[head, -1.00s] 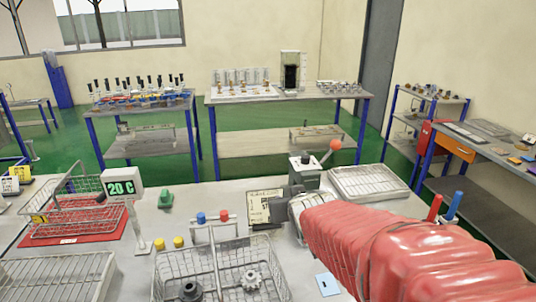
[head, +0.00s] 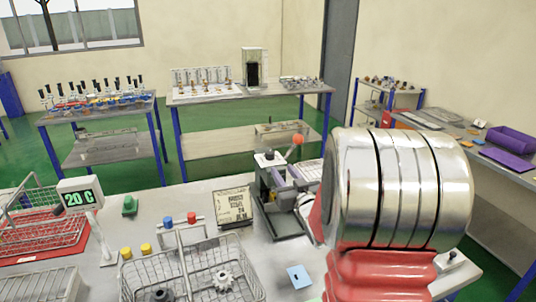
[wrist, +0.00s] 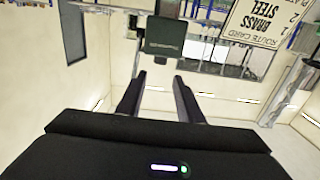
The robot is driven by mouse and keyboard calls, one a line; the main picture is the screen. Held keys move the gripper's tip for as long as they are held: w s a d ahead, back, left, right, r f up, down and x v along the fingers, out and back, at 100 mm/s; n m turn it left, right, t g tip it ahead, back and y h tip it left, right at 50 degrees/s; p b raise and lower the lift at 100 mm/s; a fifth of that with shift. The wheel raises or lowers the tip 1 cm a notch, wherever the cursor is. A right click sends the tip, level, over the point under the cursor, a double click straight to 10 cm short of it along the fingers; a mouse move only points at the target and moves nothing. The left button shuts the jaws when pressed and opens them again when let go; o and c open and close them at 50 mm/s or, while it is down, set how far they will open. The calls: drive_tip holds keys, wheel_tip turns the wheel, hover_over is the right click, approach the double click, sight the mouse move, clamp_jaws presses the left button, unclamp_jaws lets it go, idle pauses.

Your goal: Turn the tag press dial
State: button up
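The tag press (head: 268,182) stands on the near bench, a dark grey frame on a flat base with an orange-balled lever (head: 297,140). I cannot make out its dial; my arm covers the press's right side in the head view. In the wrist view, which is upside down, my gripper (wrist: 159,82) has its two black fingers apart with nothing between them. A dark square block (wrist: 165,36) lies beyond the fingertips, apart from them. I cannot tell whether it belongs to the press. My gripper is not clearly visible in the head view.
A route card (head: 233,206) stands left of the press; it also shows in the wrist view (wrist: 262,22). A wire basket (head: 190,275) with gears, a red and blue button stand (head: 180,222), a temperature display (head: 79,196) and a blue tag plate (head: 299,276) are nearby.

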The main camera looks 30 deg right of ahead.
sight(267, 155)
drive_tip(key=x, duration=1.3)
drive_tip(key=shift+w, duration=0.4)
drive_tip(key=shift+c, duration=0.2)
drive_tip(key=c, duration=0.7)
drive_tip(key=shift+m+g+h, duration=0.4)
drive_tip(key=shift+m+h, duration=0.3)
drive_tip(key=shift+h, duration=0.4)
drive_tip(key=shift+m+g+h, duration=0.9)
drive_tip(key=shift+m+h, duration=0.4)
drive_tip(key=shift+h, duration=0.5)
drive_tip(key=shift+m+g+h, duration=2.1)
drive_tip(key=shift+g+h, duration=0.2)
drive_tip(key=shift+g, duration=0.1)
drive_tip(key=shift+m+g, duration=0.3)
drive_tip(key=shift+g, duration=0.1)
